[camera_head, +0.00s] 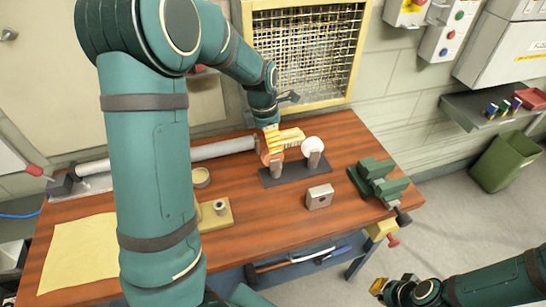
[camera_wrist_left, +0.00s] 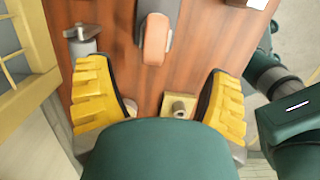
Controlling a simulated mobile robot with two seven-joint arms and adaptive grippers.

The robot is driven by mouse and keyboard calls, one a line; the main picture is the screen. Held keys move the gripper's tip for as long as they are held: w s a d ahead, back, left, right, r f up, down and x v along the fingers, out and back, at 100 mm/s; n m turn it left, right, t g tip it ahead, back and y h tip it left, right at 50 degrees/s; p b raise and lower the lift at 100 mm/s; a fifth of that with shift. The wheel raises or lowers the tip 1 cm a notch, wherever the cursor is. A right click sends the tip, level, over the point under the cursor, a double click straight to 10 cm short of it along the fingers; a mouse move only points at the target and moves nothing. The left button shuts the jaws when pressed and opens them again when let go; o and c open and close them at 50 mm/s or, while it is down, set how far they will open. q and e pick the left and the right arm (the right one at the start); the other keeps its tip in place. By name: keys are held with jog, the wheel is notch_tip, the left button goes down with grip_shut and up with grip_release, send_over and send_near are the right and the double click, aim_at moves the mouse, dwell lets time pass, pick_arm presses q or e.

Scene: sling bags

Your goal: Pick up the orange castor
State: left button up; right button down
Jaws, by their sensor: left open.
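The orange castor (camera_head: 267,157) stands at the left end of a dark plate (camera_head: 308,173) on the wooden workbench, partly hidden by my left gripper (camera_head: 286,138). In the left wrist view the castor's orange wheel (camera_wrist_left: 156,39) in its grey fork shows centrally, just ahead of the gap between the fingertips. My left gripper (camera_wrist_left: 152,72) is open there, yellow fingers wide apart, with nothing between them. My right gripper (camera_head: 384,287) is low at the right, away from the bench; its jaws are too small to judge.
A castor with a white wheel (camera_head: 313,145) stands at the plate's right end. A metal block (camera_head: 319,196) and green vise (camera_head: 378,180) lie to the right. A long tube (camera_head: 222,148), a ring (camera_head: 201,177) and a yellow block (camera_head: 215,213) are left. A mesh window (camera_head: 305,50) stands behind.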

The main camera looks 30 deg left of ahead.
aim_at(273, 159)
pick_arm(q)
jog(key=f, duration=0.5)
jog(key=shift+w+d+f+b, duration=0.15)
jog(key=shift+w+f+b, duration=0.15)
jog(key=shift+f+b, duration=0.1)
jog(key=f, duration=0.4)
jog(key=shift+w+f, duration=0.35)
jog(key=shift+w, duration=0.05)
grip_shut()
